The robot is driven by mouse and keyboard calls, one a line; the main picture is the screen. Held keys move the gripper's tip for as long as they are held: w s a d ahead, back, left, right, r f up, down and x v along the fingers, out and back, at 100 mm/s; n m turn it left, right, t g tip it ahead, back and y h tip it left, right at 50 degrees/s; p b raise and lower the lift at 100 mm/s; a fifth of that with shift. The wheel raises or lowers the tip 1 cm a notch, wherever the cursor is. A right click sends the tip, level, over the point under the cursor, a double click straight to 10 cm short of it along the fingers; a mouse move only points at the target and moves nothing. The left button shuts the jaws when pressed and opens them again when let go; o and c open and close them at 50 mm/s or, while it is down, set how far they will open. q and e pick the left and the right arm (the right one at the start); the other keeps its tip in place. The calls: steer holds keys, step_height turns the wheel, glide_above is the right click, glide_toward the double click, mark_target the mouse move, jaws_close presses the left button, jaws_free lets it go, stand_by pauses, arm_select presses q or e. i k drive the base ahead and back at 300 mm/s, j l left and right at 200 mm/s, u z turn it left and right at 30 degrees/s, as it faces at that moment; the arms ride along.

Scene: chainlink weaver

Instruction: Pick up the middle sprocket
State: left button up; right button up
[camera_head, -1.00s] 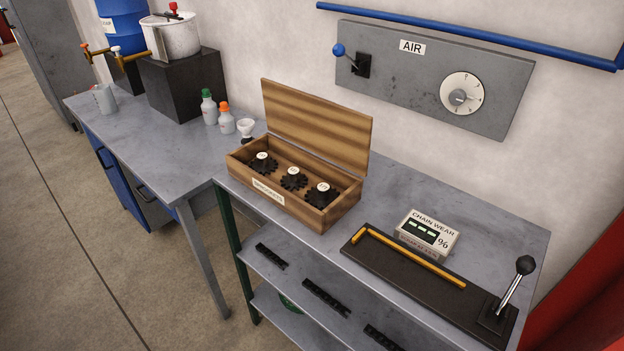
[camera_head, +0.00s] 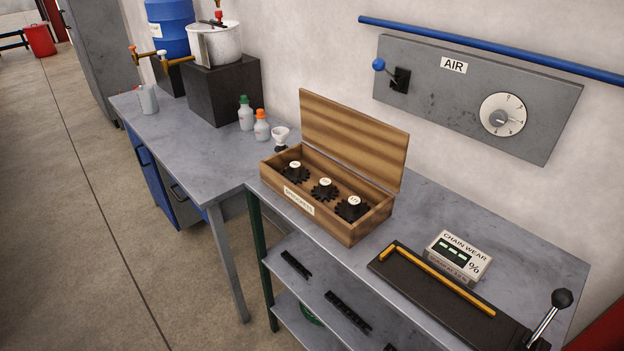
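An open wooden box (camera_head: 349,229) with its lid raised at the back stands on the grey bench. Three black toothed sprockets with white round tops sit in a row inside it. The middle sprocket (camera_head: 324,190) lies between the left sprocket (camera_head: 295,172) and the right sprocket (camera_head: 352,208). Neither of my grippers is in view.
To the right are a chain wear gauge box (camera_head: 458,256) and a black plate (camera_head: 420,293) with a yellow bar and a lever (camera_head: 548,318). Bottles and a small white cup (camera_head: 280,136) stand left of the box. A shelf below holds chain pieces (camera_head: 347,311).

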mark_target(295, 174)
steer(key=z, duration=0.55)
steer(key=i+j+z, duration=0.1)
steer(key=j+z, duration=0.4)
steer(key=z, duration=0.2)
steer(key=i+j+z, duration=0.1)
steer(key=j+z, duration=0.35)
steer(key=j, duration=0.35)
steer(key=j+z, duration=0.15)
steer(key=j, duration=0.35)
steer(key=k+j+z, duration=0.1)
steer(key=j, duration=0.4)
steer(key=k+j+z, duration=0.15)
steer(key=j, duration=0.3)
steer(key=j+z, duration=0.15)
steer(key=j, duration=0.35)
